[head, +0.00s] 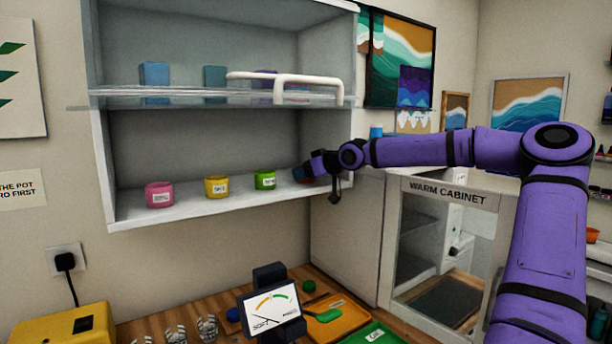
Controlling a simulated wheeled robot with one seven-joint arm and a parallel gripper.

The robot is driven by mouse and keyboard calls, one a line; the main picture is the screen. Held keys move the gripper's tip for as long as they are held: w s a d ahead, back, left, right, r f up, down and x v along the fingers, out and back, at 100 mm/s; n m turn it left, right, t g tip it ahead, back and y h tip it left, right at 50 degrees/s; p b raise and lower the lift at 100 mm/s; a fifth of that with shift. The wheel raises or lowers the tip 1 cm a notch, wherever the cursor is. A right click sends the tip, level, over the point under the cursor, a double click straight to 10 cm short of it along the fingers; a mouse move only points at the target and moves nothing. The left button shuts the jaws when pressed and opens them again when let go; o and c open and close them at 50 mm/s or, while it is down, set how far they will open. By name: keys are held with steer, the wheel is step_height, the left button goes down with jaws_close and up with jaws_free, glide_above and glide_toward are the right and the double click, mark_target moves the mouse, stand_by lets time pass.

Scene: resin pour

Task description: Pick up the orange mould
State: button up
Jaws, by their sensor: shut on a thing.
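My gripper (318,174) is at the right end of the white cabinet's lower shelf, right of the green pot. It is shut on a small, dark bluish and reddish thing (301,174), mostly hidden by the fingers; I cannot tell what it is. An orange, flat tray-like piece (350,317), possibly the orange mould, lies on the wooden counter below, partly behind the dial meter, with a green item on it. A small orange bowl (592,235) stands at the far right edge.
Pink (159,195), yellow (216,187) and green (265,180) pots stand on the lower shelf (200,206). A raised glass door with a white handle (300,79) hangs above. The warm cabinet (447,195) stands right; the dial meter (272,306) and a green tray (375,336) are below.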

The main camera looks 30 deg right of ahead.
steer(key=shift+r, duration=0.15)
step_height(320, 180, up, 4)
steer(key=shift+f, duration=0.25)
steer(key=s+d, duration=0.3)
steer(key=s, duration=0.4)
steer(key=s+d+r, duration=0.1)
steer(key=s+d, duration=0.3)
steer(key=s, duration=0.3)
steer(key=shift+d, duration=0.25)
steer(key=shift+s+a+r, duration=0.1)
steer(key=shift+a, duration=0.05)
